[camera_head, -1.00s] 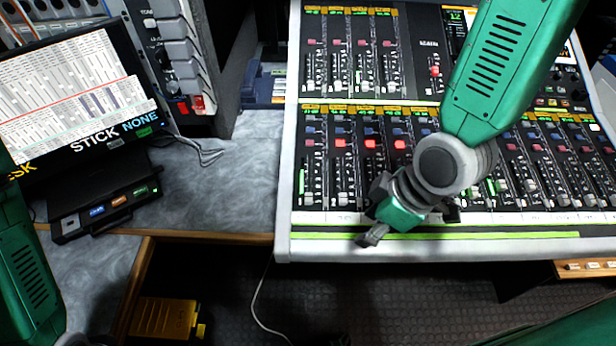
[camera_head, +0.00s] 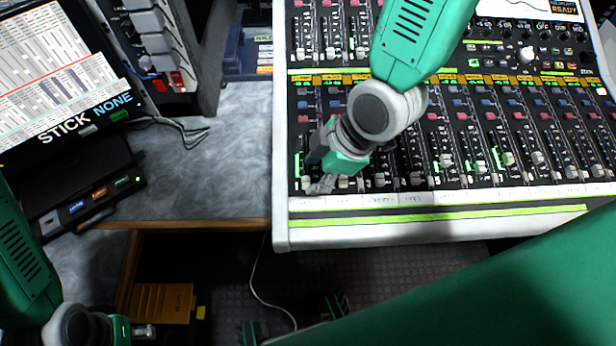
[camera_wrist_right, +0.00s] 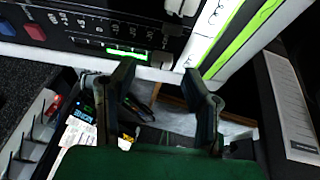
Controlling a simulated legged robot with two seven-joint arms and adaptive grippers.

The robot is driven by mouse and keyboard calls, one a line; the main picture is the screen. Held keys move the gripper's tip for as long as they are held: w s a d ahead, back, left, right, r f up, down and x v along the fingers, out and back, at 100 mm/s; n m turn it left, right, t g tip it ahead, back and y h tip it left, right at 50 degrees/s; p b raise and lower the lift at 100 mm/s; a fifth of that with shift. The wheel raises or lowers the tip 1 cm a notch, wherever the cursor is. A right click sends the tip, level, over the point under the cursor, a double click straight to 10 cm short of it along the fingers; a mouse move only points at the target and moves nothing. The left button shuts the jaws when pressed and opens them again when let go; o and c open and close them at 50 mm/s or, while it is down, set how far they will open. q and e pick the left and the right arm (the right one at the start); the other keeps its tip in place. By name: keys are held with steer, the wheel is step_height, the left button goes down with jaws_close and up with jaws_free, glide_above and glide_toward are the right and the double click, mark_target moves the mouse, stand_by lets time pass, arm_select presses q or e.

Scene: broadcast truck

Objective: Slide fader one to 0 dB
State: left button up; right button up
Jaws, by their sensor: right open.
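The mixing console (camera_head: 430,228) fills the right of the head view. Its lower bank of faders runs along the front edge. Fader one (camera_wrist_right: 160,61) appears in the right wrist view as a pale cap at the front end of the leftmost slot, beside a lit green meter. My right gripper (camera_head: 322,184) is over the console's front left corner and partly hides that channel. In the right wrist view, its two dark fingers (camera_wrist_right: 160,78) are apart, with the cap ahead between their tips; contact is unclear. My left gripper (camera_head: 145,331) is low at the left, away from the console, its jaws unclear.
A neighbouring pale fader cap (camera_wrist_right: 188,7) sits close to fader one. A monitor (camera_head: 60,75) and a black button box (camera_head: 90,200) stand on the left. The grey desk (camera_head: 205,175) between is mostly clear. A yellow case (camera_head: 163,303) lies below.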

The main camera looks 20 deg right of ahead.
mark_target(307, 181)
steer(key=shift+x, duration=1.6)
steer(key=shift+a, duration=0.1)
steer(key=shift+s, duration=0.1)
jaws_close()
steer(key=w, duration=0.2)
steer(key=w+d+p, duration=0.1)
steer(key=w, duration=0.1)
steer(key=w+d+r+p, duration=0.1)
steer(key=w, duration=0.1)
steer(key=shift+w+r, duration=0.1)
steer(key=shift+w, duration=0.4)
jaws_free()
